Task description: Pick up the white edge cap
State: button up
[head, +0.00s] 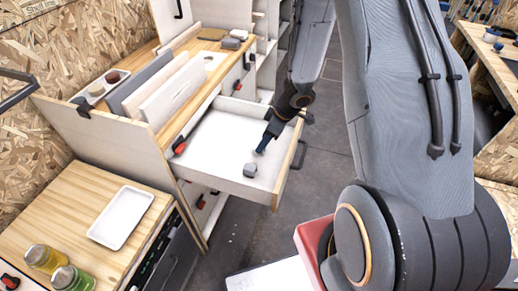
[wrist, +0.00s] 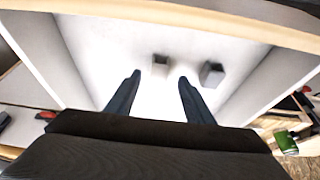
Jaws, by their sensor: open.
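The open white drawer (head: 225,135) holds a small pale, greyish block (head: 249,170) near its front. I cannot tell for certain which is the white edge cap. My gripper (head: 264,145) points down into the drawer, just behind the block in the head view. Its fingers (wrist: 159,80) are apart with nothing held. The arm may hide part of the drawer floor.
The drawer's front wall (head: 287,170) and sides stand close around my gripper. A wooden worktop holds a white tray (head: 122,217), a yellow jar (head: 42,258) and a green jar (head: 70,279). Boards (head: 165,90) stand on the cabinet top. Grey floor is clear beyond the drawer.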

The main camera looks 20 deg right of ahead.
jog(key=shift+x, duration=1.7)
jog(key=shift+c, duration=0.5)
jog(key=c, duration=1)
jog(key=shift+r, duration=0.1)
notch_tip(320, 180, up, 10)
jog(key=shift+f+p, duration=0.1)
jog(key=shift+p, duration=0.55)
